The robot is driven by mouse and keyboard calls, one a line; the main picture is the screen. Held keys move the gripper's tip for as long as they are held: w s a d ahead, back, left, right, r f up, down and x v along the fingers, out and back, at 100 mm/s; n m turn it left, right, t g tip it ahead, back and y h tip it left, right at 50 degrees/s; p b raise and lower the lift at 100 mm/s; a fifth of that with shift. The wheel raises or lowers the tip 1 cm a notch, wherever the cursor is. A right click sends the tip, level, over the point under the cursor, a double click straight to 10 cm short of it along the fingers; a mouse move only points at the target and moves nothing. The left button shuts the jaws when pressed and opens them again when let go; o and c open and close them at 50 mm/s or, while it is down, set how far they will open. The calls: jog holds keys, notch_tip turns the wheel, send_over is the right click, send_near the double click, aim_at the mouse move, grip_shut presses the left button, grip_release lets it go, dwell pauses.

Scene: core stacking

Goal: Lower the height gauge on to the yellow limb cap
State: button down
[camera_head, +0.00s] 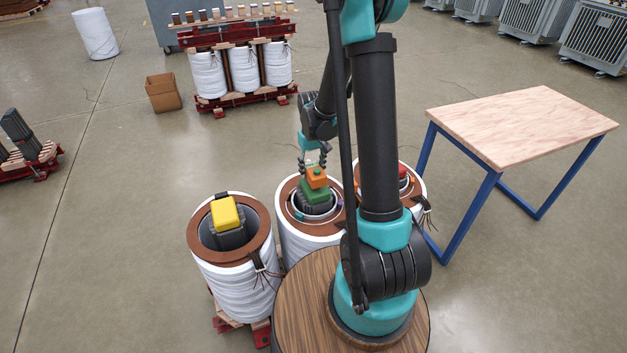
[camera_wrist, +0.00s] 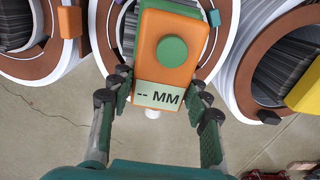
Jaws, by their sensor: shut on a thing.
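My gripper (camera_head: 313,158) is shut on the orange height gauge (camera_head: 316,178), over the middle coil. In the wrist view my gripper (camera_wrist: 163,98) has a finger on each side of the gauge (camera_wrist: 192,49); its face has a green round button and a display reading "-- MM". A green limb cap (camera_head: 314,193) shows just below the gauge; I cannot tell whether they touch. The yellow limb cap (camera_head: 226,212) sits on the dark core limb inside the left coil, apart from the gripper. Its edge shows at the right of the wrist view (camera_wrist: 306,92).
A red cap (camera_head: 402,173) tops the right coil (camera_head: 416,192), partly behind my arm. The left coil (camera_head: 232,282) has a brown top ring and dark leads at its side. A wooden table (camera_head: 522,124) stands at right; open floor lies left.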

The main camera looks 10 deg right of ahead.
aim_at(312, 166)
jog(key=shift+r, duration=1.25)
jog(key=shift+r, duration=1.6)
